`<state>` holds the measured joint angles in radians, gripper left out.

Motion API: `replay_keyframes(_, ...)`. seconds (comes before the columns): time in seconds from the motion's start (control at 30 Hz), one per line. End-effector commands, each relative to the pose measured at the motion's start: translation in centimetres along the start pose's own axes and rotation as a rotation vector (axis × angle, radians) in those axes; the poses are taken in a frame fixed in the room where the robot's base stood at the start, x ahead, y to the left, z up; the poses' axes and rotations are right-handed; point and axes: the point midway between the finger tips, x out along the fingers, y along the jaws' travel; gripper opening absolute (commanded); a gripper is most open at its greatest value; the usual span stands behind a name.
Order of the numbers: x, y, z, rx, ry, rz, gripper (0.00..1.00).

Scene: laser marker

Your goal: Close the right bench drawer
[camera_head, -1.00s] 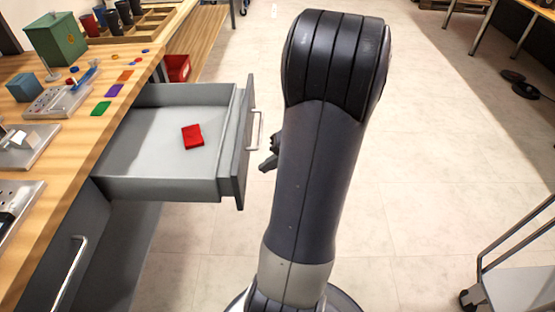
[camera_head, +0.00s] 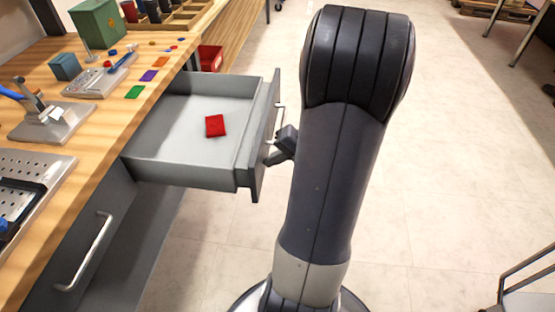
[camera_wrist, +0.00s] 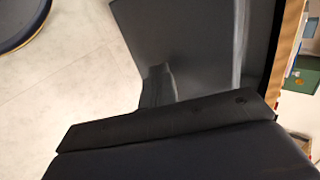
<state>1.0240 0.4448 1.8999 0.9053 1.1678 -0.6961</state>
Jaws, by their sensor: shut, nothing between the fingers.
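The right bench drawer (camera_head: 185,172) is pulled well out from under the wooden bench. It is grey, with a dark front panel (camera_head: 257,170) and a silver bar handle (camera_head: 279,122). A small red object (camera_head: 215,126) lies inside it. My gripper (camera_head: 270,159) is shut and empty, close beside the outer face of the front panel, just below the handle in the picture. I cannot tell if it touches. My arm hides part of the view. In the wrist view, a dark grey panel (camera_wrist: 195,40), likely the drawer front, is just beyond my gripper.
The wooden bench top (camera_head: 95,125) holds a green box (camera_head: 98,24), a blue box (camera_head: 65,66) and coloured plates. A closed lower front with a bar handle (camera_head: 85,255) is at lower left. A red bin (camera_head: 210,58) sits behind the drawer.

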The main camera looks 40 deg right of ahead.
Motion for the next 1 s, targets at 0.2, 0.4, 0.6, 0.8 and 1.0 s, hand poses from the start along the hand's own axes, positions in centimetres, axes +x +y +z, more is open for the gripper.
replay_keyframes(0.2, 3.1, -2.6, 0.1, -0.007, -0.005, 0.0, 0.0)
replay_keyframes(0.4, 7.2, -6.2, 0.2, -0.009, -0.007, -0.001, 0.0)
replay_keyframes(0.6, 11.2, -10.1, 0.2, -0.008, -0.005, -0.001, 0.0)
replay_keyframes(0.8, 15.3, -13.9, 0.2, -0.006, -0.005, -0.001, 0.0)
replay_keyframes(1.0, 19.1, -17.6, 0.1, -0.005, -0.004, -0.001, 0.0)
